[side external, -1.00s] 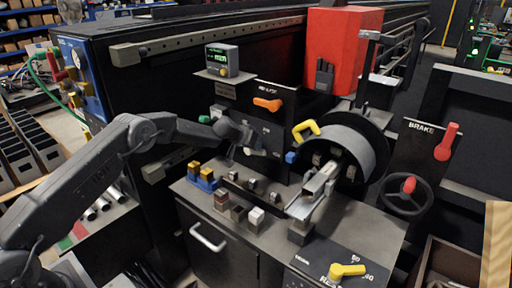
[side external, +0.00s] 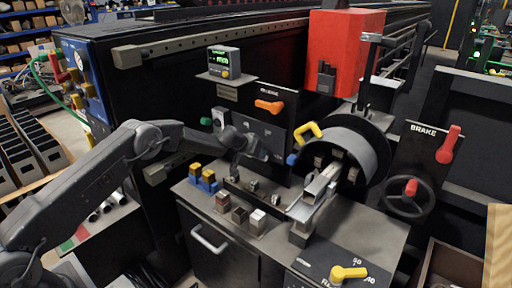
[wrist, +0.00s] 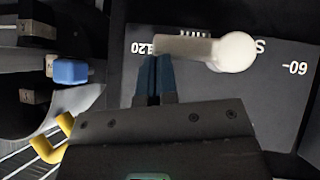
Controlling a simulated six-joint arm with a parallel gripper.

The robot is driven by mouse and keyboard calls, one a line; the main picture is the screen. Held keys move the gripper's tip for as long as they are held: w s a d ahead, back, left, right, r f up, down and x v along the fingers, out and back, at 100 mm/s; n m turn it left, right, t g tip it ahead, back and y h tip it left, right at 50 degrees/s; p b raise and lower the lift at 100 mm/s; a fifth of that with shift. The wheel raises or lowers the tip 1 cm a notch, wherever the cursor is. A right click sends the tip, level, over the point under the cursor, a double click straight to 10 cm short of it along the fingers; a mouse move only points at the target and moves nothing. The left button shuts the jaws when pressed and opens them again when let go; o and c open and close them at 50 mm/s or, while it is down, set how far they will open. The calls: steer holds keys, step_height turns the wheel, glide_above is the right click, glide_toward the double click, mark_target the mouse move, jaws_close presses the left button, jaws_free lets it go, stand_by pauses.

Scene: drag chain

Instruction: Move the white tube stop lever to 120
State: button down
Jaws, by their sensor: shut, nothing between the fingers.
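The white tube stop lever (wrist: 205,48) shows in the wrist view on a dark panel (wrist: 275,90). Its round hub is at the right and its handle points left, with the tip beside the 120 mark (wrist: 139,47). My gripper (wrist: 153,62) is shut and empty, its dark fingertips just below the handle near its tip; I cannot tell whether they touch it. In the side view my gripper (side external: 262,153) is at the upright panel behind the bench, and the lever is hidden behind it.
An orange lever (side external: 269,106) is above my gripper and a yellow handle (side external: 308,132) is to its right. Blocks (side external: 240,215) stand on the bench below. In the wrist view a blue knob (wrist: 70,71) and yellow handle (wrist: 50,145) are at the left.

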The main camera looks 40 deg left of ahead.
steer(key=s+r, duration=0.7)
steer(key=r, duration=0.4)
steer(key=shift+s, duration=0.1)
steer(key=s+d+r+m+g+h, duration=0.1)
steer(key=s+d+r, duration=0.4)
steer(key=s+r, duration=0.35)
steer(key=s+d+r+m+g, duration=0.1)
steer(key=s+d+r, duration=0.4)
steer(key=s+r, duration=0.4)
steer(key=s+a+f+g+y, duration=0.1)
steer(key=s+f+y, duration=0.2)
steer(key=s, duration=2.5)
steer(key=shift+a+f+n+g, duration=0.15)
steer(key=shift+f+n+g, duration=0.15)
steer(key=shift+f+n, duration=0.1)
